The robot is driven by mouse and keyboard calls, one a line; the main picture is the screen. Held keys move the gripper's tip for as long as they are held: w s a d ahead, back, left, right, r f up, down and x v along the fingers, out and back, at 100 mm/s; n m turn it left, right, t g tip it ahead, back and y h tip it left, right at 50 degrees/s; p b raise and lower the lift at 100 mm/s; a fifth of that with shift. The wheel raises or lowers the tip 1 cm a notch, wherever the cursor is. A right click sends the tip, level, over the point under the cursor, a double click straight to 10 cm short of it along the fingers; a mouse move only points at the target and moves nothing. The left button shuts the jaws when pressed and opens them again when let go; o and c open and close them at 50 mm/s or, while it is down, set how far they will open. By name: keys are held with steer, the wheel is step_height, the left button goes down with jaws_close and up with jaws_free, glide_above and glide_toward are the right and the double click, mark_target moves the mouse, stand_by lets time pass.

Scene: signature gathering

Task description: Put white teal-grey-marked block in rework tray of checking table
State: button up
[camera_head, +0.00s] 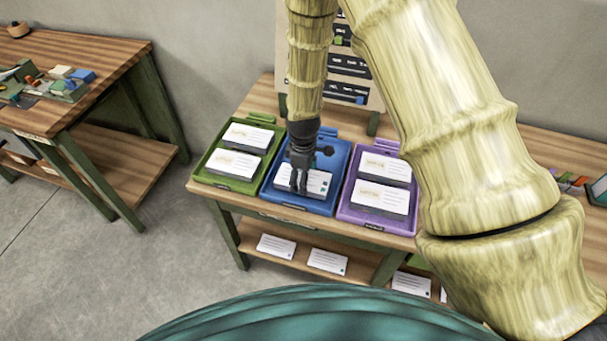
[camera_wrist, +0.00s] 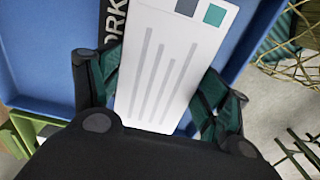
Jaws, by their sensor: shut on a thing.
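The white block (camera_wrist: 168,72) with grey and teal squares at one end and grey lines along its face is between the fingers of my gripper (camera_wrist: 160,100) in the wrist view. My gripper also shows in the head view (camera_head: 299,187), pointing down over the middle blue tray, shut on the block (camera_head: 319,182). The blue rework tray (camera_wrist: 40,65) lies behind the block in the wrist view, its label partly readable as "ORK". The blue tray (camera_head: 333,158) also shows in the head view. Whether the block touches the tray floor I cannot tell.
A green tray (camera_head: 208,178) on the left and a purple tray (camera_head: 349,211) on the right each hold white cards or blocks. A sign board (camera_head: 352,65) stands behind. More white blocks (camera_head: 327,261) lie on the shelf below. Another workbench (camera_head: 95,55) is at left.

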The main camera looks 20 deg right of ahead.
steer(key=shift+f, duration=0.2)
steer(key=shift+f, duration=0.15)
steer(key=o, duration=1.2)
step_height(320, 180, up, 12)
steer(key=b, duration=0.4)
